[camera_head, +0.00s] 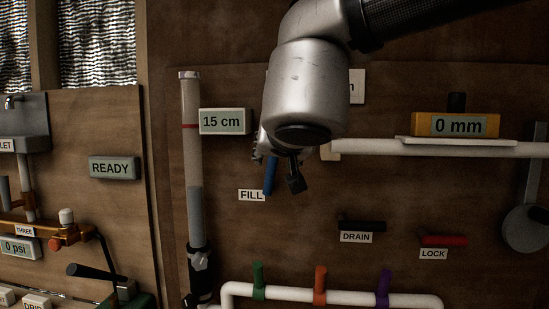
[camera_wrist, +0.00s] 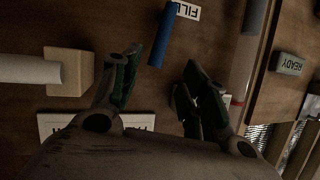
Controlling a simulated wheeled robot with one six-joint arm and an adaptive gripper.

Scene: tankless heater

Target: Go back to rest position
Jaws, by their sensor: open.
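My gripper (camera_wrist: 160,82) is open and empty in the wrist view, with its two fingers spread apart. The blue FILL handle (camera_wrist: 162,36) shows just beyond the fingertips, between the fingers in that picture; I cannot tell how far off it is. In the head view my gripper (camera_head: 283,180) hangs below my silver wrist link, which hides much of it. The blue handle (camera_head: 270,176) shows beside it, above the FILL label (camera_head: 251,195).
A clear tube (camera_head: 191,150) stands left of my gripper, with a 15 cm display (camera_head: 225,121). A white pipe (camera_head: 380,147) with a 0 mm level (camera_head: 457,125) lies right. DRAIN (camera_head: 360,226) and red LOCK (camera_head: 443,241) handles are lower right. Coloured valves (camera_head: 320,285) sit below.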

